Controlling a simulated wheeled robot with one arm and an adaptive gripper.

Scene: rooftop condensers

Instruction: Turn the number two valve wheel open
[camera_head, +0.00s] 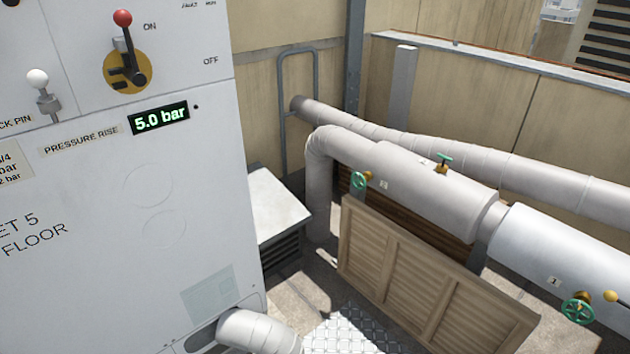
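Three green valve wheels show on the pipes at the right. One wheel (578,310) is at the lower right, with a small tag (554,282) that seems to read 1. A second wheel (359,180) faces out near the pipe bend, with a small tag (385,184) beside it, too small to read surely. A third wheel (442,160) sits on top of the pipe, on a brass stem. I cannot tell which one is number two. Whether any valve is open or shut does not show. My gripper is not in view.
A white cabinet (120,230) fills the left, with a red-knobbed lever (125,55) and a 5.0 bar display (160,118). A slatted wooden screen (420,285) stands below the pipe (430,180). A yellow ball knob (611,296) is beside the lower-right wheel. Chequered plate (350,330) covers some floor.

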